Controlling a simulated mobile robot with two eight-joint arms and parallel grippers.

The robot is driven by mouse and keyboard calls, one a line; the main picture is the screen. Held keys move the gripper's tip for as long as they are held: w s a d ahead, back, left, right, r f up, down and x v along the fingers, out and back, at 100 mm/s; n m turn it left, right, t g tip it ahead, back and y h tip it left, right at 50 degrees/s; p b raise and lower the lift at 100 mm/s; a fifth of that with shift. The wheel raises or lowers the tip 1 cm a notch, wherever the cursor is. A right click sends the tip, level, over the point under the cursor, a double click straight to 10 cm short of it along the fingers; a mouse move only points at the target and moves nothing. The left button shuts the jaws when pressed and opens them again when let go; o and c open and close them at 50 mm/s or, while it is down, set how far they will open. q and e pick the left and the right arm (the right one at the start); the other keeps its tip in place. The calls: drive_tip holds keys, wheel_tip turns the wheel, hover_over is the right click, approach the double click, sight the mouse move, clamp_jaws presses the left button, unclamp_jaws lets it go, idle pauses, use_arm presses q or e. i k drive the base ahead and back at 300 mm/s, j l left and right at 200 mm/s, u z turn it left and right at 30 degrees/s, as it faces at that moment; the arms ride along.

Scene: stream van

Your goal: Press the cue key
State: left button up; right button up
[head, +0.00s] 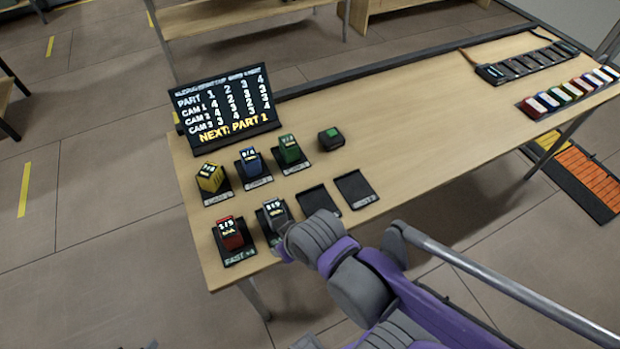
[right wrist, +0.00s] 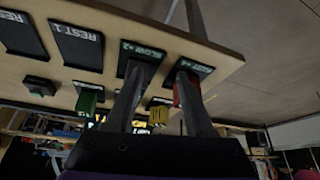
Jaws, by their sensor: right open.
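The key that looks like the cue key is a small dark block with a green top (head: 331,138). It stands alone on the table, right of the green counter block (head: 289,149). It also shows at the left of the right wrist view (right wrist: 38,85). My right gripper (head: 285,243) is low at the table's front edge, close to the grey block (head: 273,210) on its dark tile and apart from the green-topped key. In the right wrist view its two fingers (right wrist: 162,78) are spread, with no object seen held. Whether a finger touches the grey block is hidden. My left gripper is out of view.
A dark display board (head: 226,106) lists cams and parts, with a yellow line naming part 1. Yellow (head: 210,177), blue (head: 251,161) and red (head: 230,233) blocks stand on tiles. Two tiles (head: 356,189) are empty.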

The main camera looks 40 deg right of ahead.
sight(331, 133)
drive_tip(key=z, duration=1.65)
